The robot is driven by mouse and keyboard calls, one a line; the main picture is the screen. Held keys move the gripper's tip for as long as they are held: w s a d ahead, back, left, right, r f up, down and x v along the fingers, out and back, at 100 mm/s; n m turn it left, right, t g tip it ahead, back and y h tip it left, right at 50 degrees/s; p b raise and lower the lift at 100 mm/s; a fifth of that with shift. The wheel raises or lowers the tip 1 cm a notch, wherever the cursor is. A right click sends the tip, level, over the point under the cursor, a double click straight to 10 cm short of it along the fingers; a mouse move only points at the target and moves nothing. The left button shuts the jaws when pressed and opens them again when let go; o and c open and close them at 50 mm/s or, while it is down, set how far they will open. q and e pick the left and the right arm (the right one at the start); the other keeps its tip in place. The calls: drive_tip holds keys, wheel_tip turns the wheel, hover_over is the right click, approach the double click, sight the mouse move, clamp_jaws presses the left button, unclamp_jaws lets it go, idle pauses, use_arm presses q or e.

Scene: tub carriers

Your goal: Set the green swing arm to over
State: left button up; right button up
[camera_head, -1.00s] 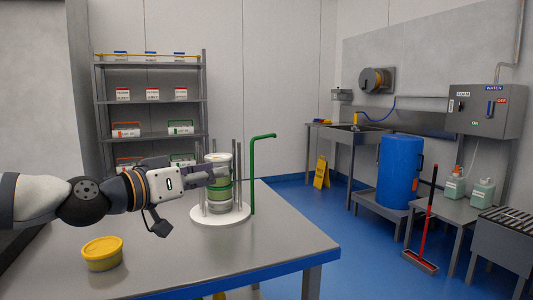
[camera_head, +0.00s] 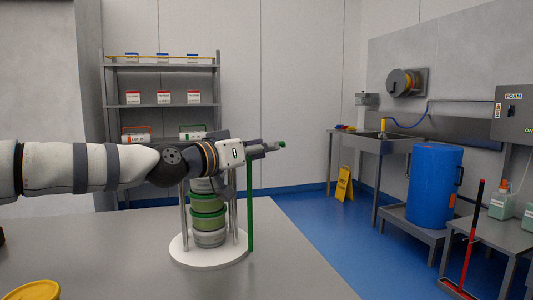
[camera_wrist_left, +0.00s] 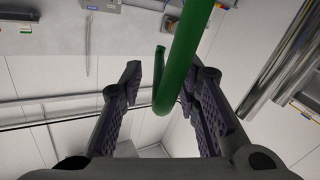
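The green swing arm (camera_head: 250,215) is a thin upright post beside the white round base, with a bent top bar. In the head view my left gripper (camera_head: 268,148) is at the top bar and hides most of it. A stack of green-banded tubs (camera_head: 207,212) stands between metal rods on the white base (camera_head: 205,257). My right gripper is not in view.
A yellow tub (camera_head: 35,290) sits at the table's near left. The grey table (camera_head: 120,240) is otherwise mostly clear. Shelves (camera_head: 160,103) stand behind. A blue barrel (camera_head: 434,185), a sink bench (camera_head: 375,143) and a red-handled squeegee (camera_head: 472,235) are farther right.

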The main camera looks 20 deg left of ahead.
use_arm(q)
drive_tip(key=shift+w+d+r, duration=0.1)
drive_tip(key=shift+w+d, duration=0.2)
drive_tip(key=shift+w, duration=0.25)
clamp_jaws()
